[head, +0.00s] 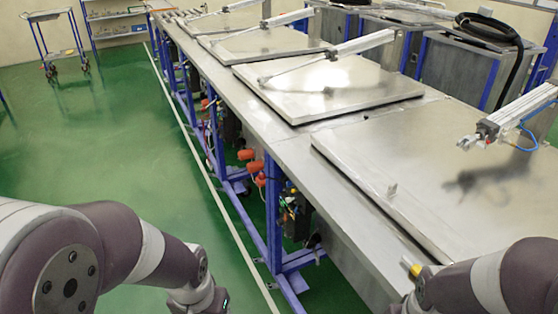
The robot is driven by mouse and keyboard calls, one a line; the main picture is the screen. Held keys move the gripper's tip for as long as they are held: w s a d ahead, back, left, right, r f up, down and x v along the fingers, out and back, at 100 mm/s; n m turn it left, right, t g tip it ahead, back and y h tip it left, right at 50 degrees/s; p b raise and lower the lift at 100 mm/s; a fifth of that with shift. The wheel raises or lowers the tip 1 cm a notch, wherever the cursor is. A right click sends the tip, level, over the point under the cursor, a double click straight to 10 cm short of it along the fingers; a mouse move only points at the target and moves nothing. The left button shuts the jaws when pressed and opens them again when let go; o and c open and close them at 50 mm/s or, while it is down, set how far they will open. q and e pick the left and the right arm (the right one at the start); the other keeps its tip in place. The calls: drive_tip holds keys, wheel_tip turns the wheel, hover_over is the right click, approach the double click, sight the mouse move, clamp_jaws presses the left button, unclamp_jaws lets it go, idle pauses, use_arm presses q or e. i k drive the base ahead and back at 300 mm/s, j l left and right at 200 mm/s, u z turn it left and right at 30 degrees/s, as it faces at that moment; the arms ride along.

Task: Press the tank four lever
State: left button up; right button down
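A row of steel tanks with flat lids runs from the near right to the back. The nearest lid (440,170) lies flat, with a grey pneumatic cylinder (515,115) above its right side. The lid behind it (325,88) also looks closed. Red-orange knobs or handles (256,166) show below the tanks' left edge, with more (206,103) farther back. I cannot tell which is the tank four lever. My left arm enters at lower left and my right arm at lower right. Both grippers are out of the frame.
A blue frame (273,215) with valves and hoses (295,212) stands under the tank edge. A small yellow part (411,267) sits by the near edge, beside my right arm. The green floor (110,150) is clear on the left. A cart (60,45) stands far back.

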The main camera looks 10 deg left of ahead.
sight(262, 176)
drive_tip(key=i+j+z, duration=0.45)
drive_tip(key=j, duration=0.2)
drive_tip(key=j+z, duration=0.25)
drive_tip(key=i+j+z, duration=0.2)
drive_tip(key=j, duration=0.3)
drive_tip(key=j+z, duration=0.25)
drive_tip(key=j, duration=0.15)
